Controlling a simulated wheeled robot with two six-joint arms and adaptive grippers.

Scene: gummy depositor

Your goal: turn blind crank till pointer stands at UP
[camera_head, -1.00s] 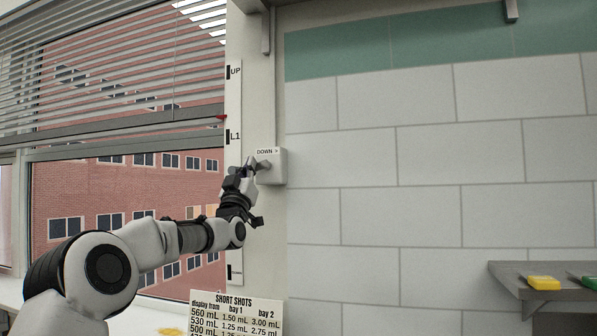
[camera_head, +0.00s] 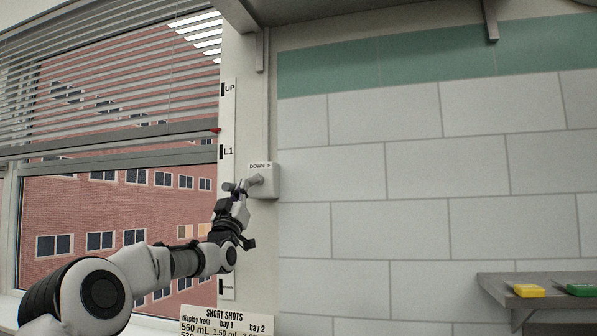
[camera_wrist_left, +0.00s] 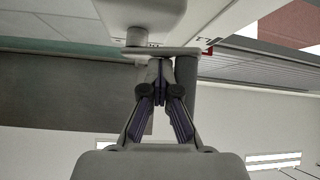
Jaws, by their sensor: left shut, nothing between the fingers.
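The crank box (camera_head: 264,180), labelled DOWN with an arrow, is fixed to the wall right of the window; its base and shaft show at the top of the left wrist view (camera_wrist_left: 142,20). The crank arm (camera_wrist_left: 150,51) crosses above my fingertips, and its grip (camera_wrist_left: 188,85) hangs right beside them. My left gripper (camera_head: 238,187) is at the crank, fingers shut together with nothing between them; its fingertips also show in the wrist view (camera_wrist_left: 161,66). The red pointer (camera_head: 215,130) stands about a third of the way from L1 up to UP on the scale strip (camera_head: 229,120).
The raised blind (camera_head: 110,80) covers the upper window. A grey shelf (camera_head: 500,286) with a yellow (camera_head: 529,290) and a green item (camera_head: 584,290) is at lower right. A SHORT SHOTS card (camera_head: 226,324) stands at the bottom. The tiled wall is otherwise clear.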

